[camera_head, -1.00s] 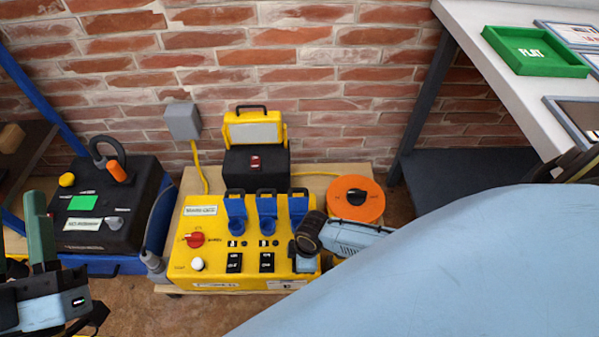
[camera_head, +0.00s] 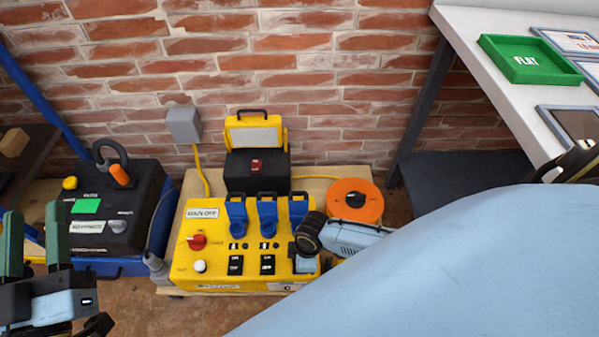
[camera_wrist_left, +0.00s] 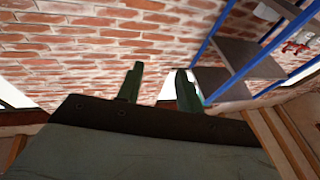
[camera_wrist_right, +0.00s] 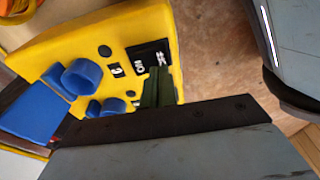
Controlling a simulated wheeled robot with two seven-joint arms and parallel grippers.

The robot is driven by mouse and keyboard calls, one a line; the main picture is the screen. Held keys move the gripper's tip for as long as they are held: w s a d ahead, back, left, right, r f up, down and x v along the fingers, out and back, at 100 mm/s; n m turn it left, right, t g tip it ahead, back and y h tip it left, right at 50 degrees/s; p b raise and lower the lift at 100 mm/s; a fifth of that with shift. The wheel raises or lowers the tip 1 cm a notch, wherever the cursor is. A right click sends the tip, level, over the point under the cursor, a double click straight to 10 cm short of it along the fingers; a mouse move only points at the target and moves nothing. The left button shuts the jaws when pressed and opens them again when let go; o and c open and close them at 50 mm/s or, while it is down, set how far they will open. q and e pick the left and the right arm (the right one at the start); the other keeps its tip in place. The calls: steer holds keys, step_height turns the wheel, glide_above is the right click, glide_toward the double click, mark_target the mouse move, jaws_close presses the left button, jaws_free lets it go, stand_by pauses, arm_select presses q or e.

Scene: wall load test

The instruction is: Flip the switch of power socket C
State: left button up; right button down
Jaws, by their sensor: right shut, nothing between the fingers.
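The yellow power box (camera_head: 210,240) stands on a low wooden board by the wall. It has three blue-lidded sockets in a row; the rightmost socket (camera_head: 298,205) is partly hidden by my right arm. Black switches sit below the other two, such as the middle switch (camera_head: 267,264). My right gripper (camera_head: 305,264) is over the box's front right corner, its fingertips hidden in the head view. In the right wrist view its shut fingers (camera_wrist_right: 155,80) overlap the lower part of a black switch (camera_wrist_right: 148,52) marked ON; contact is unclear. My left gripper (camera_head: 32,212) is open and empty at far left.
A black box with a shackle-like handle (camera_head: 110,215) stands left of the power box. A black-and-yellow case (camera_head: 256,165) is behind it, and an orange reel (camera_head: 356,200) at right. A white table with a green tray (camera_head: 530,60) is at upper right.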

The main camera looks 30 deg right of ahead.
steer(key=shift+r+p, duration=0.4)
steer(key=shift+r, duration=0.05)
steer(key=shift+r+p, duration=0.35)
steer(key=shift+p, duration=0.05)
steer(key=shift+r+p, duration=0.3)
arm_select(q)
steer(key=shift+s+a+f+g+y, duration=0.65)
steer(key=shift+a+f+g+y, duration=0.65)
steer(key=shift+f+g, duration=3.4)
arm_select(e)
steer(key=shift+r+p, duration=0.35)
steer(key=shift+p, duration=0.05)
steer(key=shift+r+p, duration=0.25)
steer(key=shift+p, duration=0.1)
steer(key=shift+r+p, duration=0.65)
arm_select(q)
steer(key=s+a+f+g+y, duration=0.2)
steer(key=s+a+f+g, duration=0.2)
steer(key=s+f, duration=0.5)
steer(key=shift+n+g+y+p, duration=0.3)
steer(key=shift+n+g+p, duration=0.1)
steer(key=shift+g, duration=0.5)
arm_select(e)
steer(key=shift+r, duration=0.3)
